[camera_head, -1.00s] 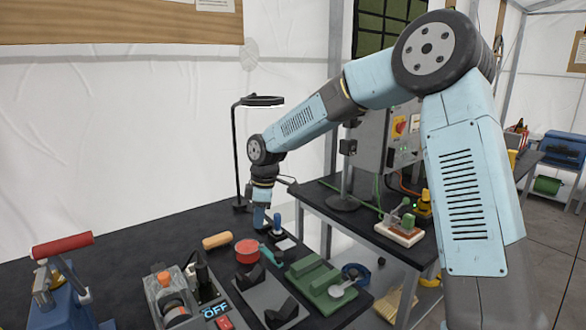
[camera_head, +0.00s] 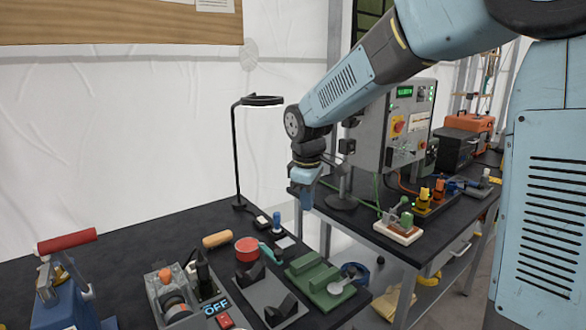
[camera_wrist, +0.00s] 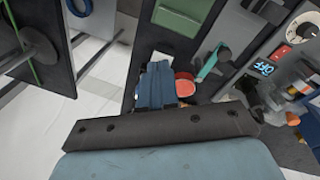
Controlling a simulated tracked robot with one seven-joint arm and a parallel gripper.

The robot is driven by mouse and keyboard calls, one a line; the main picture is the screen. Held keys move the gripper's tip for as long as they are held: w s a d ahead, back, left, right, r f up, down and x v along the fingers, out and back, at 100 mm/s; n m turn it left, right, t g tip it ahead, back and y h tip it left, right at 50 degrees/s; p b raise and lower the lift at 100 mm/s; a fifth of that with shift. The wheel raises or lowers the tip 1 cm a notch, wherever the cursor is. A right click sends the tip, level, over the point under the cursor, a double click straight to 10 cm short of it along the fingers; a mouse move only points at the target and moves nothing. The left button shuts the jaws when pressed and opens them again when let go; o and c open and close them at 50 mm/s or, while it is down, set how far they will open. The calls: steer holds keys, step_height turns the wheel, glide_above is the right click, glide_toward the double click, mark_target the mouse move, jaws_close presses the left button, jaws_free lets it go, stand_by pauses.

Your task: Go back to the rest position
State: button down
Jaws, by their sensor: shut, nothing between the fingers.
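My light blue arm reaches from the right side of the head view. My gripper (camera_head: 303,199) hangs pointing down in mid-air, above the gap between the front table and the back table. It is shut and empty. In the wrist view its blue fingers (camera_wrist: 157,84) sit together in the middle of the picture, above the table edge. They hide part of the red round tin there. Nothing touches the gripper in the head view.
The dark front table (camera_head: 130,250) holds a red tin (camera_head: 247,249), a green block (camera_head: 318,283), a switch box (camera_head: 172,300) and a ring lamp (camera_head: 262,100). A grey control cabinet (camera_head: 400,125) stands on the back table behind my gripper. White tent wall fills the left.

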steer(key=s+d+r+m+t, duration=0.1)
steer(key=s+d+r+m, duration=0.2)
steer(key=s+d+m, duration=0.3)
steer(key=s+d+r+m+t, duration=0.2)
steer(key=s+d+r+m, duration=0.2)
steer(key=s+d, duration=1)
steer(key=s+m, duration=0.3)
steer(key=s, duration=0.1)
steer(key=shift+t, duration=0.3)
steer(key=shift+r, duration=0.1)
